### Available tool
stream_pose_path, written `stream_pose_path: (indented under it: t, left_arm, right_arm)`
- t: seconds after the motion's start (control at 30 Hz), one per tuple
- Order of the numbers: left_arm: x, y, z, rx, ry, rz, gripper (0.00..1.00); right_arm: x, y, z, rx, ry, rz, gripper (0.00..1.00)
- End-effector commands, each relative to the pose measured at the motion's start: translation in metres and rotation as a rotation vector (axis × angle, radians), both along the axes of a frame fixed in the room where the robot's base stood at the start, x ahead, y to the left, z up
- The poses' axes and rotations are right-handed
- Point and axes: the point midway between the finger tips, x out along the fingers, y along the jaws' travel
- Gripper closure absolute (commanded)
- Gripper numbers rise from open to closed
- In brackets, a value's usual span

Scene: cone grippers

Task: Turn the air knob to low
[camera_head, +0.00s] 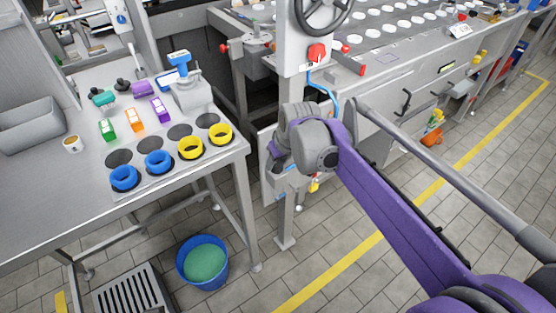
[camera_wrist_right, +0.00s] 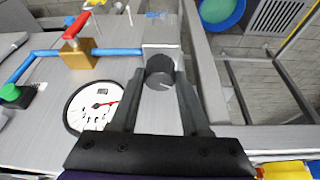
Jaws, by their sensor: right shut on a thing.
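In the right wrist view, a dark round knob (camera_wrist_right: 160,70) with a pale pointer line stands on a light grey panel (camera_wrist_right: 135,155). My right gripper (camera_wrist_right: 161,82) has one finger on each side of the knob and is shut on it. The pointer line runs toward the lower right in that view. Small print above the knob is too blurred to read. In the head view, my purple right arm reaches to the panel and its grey wrist hides the knob and fingers. My left gripper does not show.
Beside the knob are a white gauge (camera_wrist_right: 92,106) with a red needle, a brass valve (camera_wrist_right: 79,54) with a red handle, and blue pipes. A green button (camera_wrist_right: 14,96) sits farther left. A metal table (camera_head: 60,190) with cups and a blue bucket (camera_head: 203,262) stand left of my arm.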

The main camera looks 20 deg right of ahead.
Motion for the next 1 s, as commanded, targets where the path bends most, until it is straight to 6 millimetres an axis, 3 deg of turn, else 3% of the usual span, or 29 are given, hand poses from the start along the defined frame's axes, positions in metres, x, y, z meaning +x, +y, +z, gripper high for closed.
stream_pose_path:
  t: [0.2, 0.37, 0.73, 0.77, 0.9, 1.0]
  left_arm:
    - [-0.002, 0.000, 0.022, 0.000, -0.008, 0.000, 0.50]
    - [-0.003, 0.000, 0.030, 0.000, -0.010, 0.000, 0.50]
    - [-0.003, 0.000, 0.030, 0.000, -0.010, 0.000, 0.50]
    - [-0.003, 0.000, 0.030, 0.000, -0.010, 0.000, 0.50]
    - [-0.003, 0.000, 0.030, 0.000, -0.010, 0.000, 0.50]
    - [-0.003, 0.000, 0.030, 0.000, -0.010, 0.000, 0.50]
  right_arm:
    - [0.000, -0.002, 0.003, 0.000, 0.000, 0.197, 1.00]
    - [0.001, -0.002, 0.002, -0.001, 0.000, 0.307, 1.00]
    - [0.001, -0.002, 0.000, 0.000, 0.000, 0.340, 1.00]
    - [0.001, -0.002, 0.000, 0.000, 0.000, 0.339, 0.52]
    - [0.001, -0.002, 0.000, 0.000, 0.000, 0.339, 0.27]
    - [0.001, -0.002, 0.000, -0.001, -0.001, 0.338, 0.24]
